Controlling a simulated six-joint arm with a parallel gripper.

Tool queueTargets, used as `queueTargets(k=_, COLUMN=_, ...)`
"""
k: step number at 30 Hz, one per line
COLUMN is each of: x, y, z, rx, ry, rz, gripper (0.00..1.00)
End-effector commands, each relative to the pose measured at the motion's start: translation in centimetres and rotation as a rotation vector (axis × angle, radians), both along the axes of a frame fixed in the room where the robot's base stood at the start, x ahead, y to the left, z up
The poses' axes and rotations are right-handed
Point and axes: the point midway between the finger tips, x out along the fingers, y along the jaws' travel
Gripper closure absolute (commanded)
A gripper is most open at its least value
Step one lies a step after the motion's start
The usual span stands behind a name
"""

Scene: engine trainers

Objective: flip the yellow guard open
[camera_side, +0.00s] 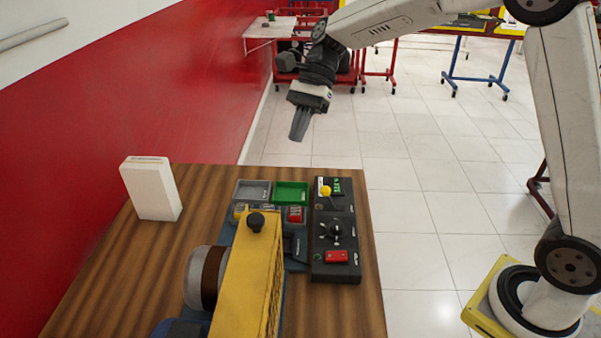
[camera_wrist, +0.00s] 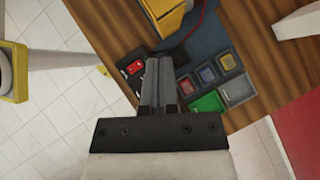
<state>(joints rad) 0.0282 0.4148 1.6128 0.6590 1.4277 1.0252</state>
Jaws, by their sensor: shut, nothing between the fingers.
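The yellow guard (camera_side: 245,275) is a long box-shaped cover with a slotted right side, running down the near middle of the table in the side view. A black knob (camera_side: 256,221) stands on its far end. The guard appears lowered over the machine, whose parts beneath it are mostly hidden. In the wrist view only a piece of the guard (camera_wrist: 166,14) shows at the top edge. My gripper (camera_side: 297,137) is shut and empty, in the air well above and beyond the far edge of the table, apart from the guard. Its fingers (camera_wrist: 158,62) point down.
A black control panel (camera_side: 320,262) with a yellow-topped lever, a dark knob and a red switch lies right of the guard. Grey (camera_side: 252,190) and green (camera_side: 291,193) trays sit behind it. A white box (camera_side: 151,188) stands at left. The air around my gripper is clear.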

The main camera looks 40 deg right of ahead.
Motion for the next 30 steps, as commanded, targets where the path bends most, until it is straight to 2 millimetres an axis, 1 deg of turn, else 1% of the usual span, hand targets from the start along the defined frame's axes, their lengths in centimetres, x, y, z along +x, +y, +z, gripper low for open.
queueTargets(k=10, x=-0.1, y=0.1, z=-0.2, rx=-0.001, ry=-0.001, rz=0.001, gripper=1.0)
queueTargets(k=16, x=-0.3, y=0.8, z=-1.0, rx=-0.001, ry=0.0, rz=0.001, gripper=1.0)
queueTargets(k=23, x=-0.8, y=2.4, z=-3.1, rx=-0.001, ry=0.002, rz=0.003, gripper=1.0)
queueTargets(k=30, x=-1.6, y=4.7, z=-5.9, rx=-0.001, ry=0.001, rz=0.003, gripper=1.0)
